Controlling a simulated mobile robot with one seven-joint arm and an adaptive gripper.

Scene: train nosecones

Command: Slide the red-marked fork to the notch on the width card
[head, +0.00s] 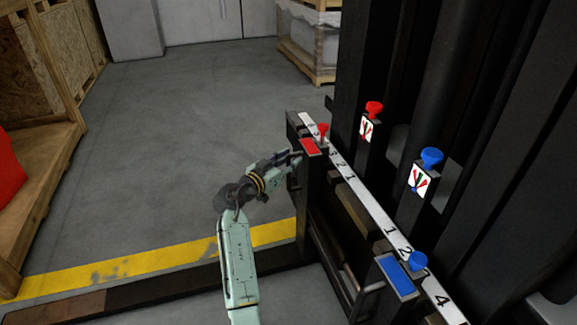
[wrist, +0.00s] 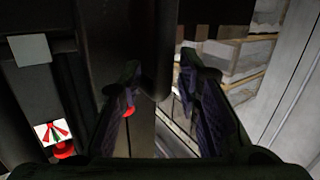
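The red-marked fork (head: 303,180) is a dark upright at the far end of the carriage bar, with a red plate (head: 308,147) on top. A red knob (head: 323,129) stands beside the plate. My gripper (head: 297,160) is close to the fork's upper part, on its left side. In the wrist view my gripper (wrist: 160,85) has its fingers apart, with dark metal behind and partly between them; contact is unclear. A small red part (wrist: 128,112) shows by the left finger. I cannot make out a separate width card or its notch.
A white number scale (head: 365,200) runs along the bar. The blue-marked fork (head: 398,275) and its blue knob (head: 418,261) are nearer. Picture labels (head: 367,128) sit under red and blue knobs on the dark mast. Open floor (head: 170,150) lies left, with a yellow stripe (head: 150,262).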

